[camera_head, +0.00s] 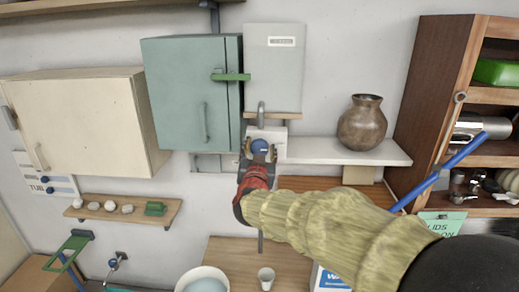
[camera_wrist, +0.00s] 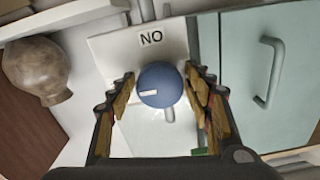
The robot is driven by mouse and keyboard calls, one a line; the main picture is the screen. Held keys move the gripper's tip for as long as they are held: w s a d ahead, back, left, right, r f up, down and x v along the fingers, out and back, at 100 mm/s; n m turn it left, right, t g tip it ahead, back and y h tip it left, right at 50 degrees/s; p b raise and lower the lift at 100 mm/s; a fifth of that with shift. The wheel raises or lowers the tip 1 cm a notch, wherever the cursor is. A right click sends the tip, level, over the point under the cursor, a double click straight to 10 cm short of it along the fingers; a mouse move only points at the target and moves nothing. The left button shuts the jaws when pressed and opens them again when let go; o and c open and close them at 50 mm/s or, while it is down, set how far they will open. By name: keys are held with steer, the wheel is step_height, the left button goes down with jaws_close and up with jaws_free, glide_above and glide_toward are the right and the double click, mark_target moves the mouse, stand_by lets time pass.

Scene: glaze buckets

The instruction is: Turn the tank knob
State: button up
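The tank knob is a round blue knob with a white mark (camera_wrist: 160,85), on a white panel below the grey-white tank (camera_head: 273,70). In the wrist view it sits between the two fingers of my gripper (camera_wrist: 158,88). The fingers are apart, with a narrow gap on each side of the knob, so the gripper looks open around it. In the head view the knob (camera_head: 259,146) shows just beyond the fingertips of my gripper (camera_head: 258,158). The arm in its yellowish sleeve reaches in from the lower right.
A teal cabinet (camera_head: 185,95) stands left of the tank; a green bar (camera_head: 231,77) crosses its edge. A brown vase (camera_head: 362,122) sits on the white shelf (camera_head: 320,150) at right. A wooden cupboard (camera_head: 432,90) and a blue rod (camera_head: 440,170) are farther right.

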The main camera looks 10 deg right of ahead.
steer(key=c, duration=0.8)
steer(key=m+b, duration=0.1)
steer(key=b, duration=0.1)
steer(key=shift+f+b, duration=0.15)
steer(key=shift+b, duration=0.15)
steer(key=shift+c, duration=0.2)
steer(key=shift+m, duration=0.6)
steer(key=shift+r, duration=0.2)
steer(key=o, duration=1.1)
steer(key=shift+o, duration=0.3)
steer(key=v, duration=1.2)
